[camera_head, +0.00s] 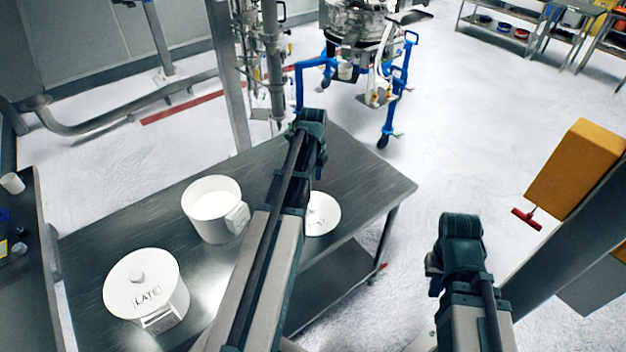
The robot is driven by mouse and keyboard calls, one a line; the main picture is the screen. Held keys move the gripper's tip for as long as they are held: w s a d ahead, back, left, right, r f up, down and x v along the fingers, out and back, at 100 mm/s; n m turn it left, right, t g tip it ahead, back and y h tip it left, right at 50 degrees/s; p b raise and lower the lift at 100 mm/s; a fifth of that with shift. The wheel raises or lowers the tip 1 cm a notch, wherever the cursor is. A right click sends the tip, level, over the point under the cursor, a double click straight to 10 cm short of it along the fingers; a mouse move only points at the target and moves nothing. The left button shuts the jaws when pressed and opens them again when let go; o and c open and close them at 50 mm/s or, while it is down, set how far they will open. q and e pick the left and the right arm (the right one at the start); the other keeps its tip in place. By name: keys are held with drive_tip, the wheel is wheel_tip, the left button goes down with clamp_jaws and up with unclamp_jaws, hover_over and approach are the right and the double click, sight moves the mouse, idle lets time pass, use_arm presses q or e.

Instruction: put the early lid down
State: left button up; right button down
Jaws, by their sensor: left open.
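A white round lid with a small knob (325,214) lies flat on the metal table near its front right edge. My left arm covers its left part, and the lettering on it is too small to read. My left gripper (314,196) is open just above the lid's far side, mostly hidden behind my arm. An open white container (214,214) stands left of the lid with no lid on it. A second white container marked LATE (147,290) has its lid on. My right arm is at the lower right, away from the table, and its fingers cannot be made out.
The metal table (370,190) has free room at its far right and between the containers. A steel machine on a blue wheeled frame (388,90) stands beyond it. A yellow box (575,170) is at the right. A dark bench edges the left.

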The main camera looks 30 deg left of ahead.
use_arm(q)
drive_tip(key=shift+r, duration=0.45)
use_arm(e)
drive_tip(key=shift+r, duration=0.45)
use_arm(q)
drive_tip(key=shift+f, duration=0.1)
drive_tip(key=s+d+n, duration=0.4)
drive_tip(key=s+d, duration=0.1)
drive_tip(key=d, duration=0.5)
drive_tip(key=s+d+n, duration=0.5)
drive_tip(key=s+d, duration=0.1)
drive_tip(key=d, duration=0.4)
drive_tip(key=s+d+n+y, duration=0.1)
drive_tip(key=s+d+n, duration=0.4)
drive_tip(key=d, duration=0.5)
drive_tip(key=shift+s+d, duration=0.25)
wheel_tip(320, 180, down, 6)
drive_tip(key=b, duration=0.6)
use_arm(e)
wheel_tip(320, 180, down, 6)
drive_tip(key=shift+f, duration=0.15)
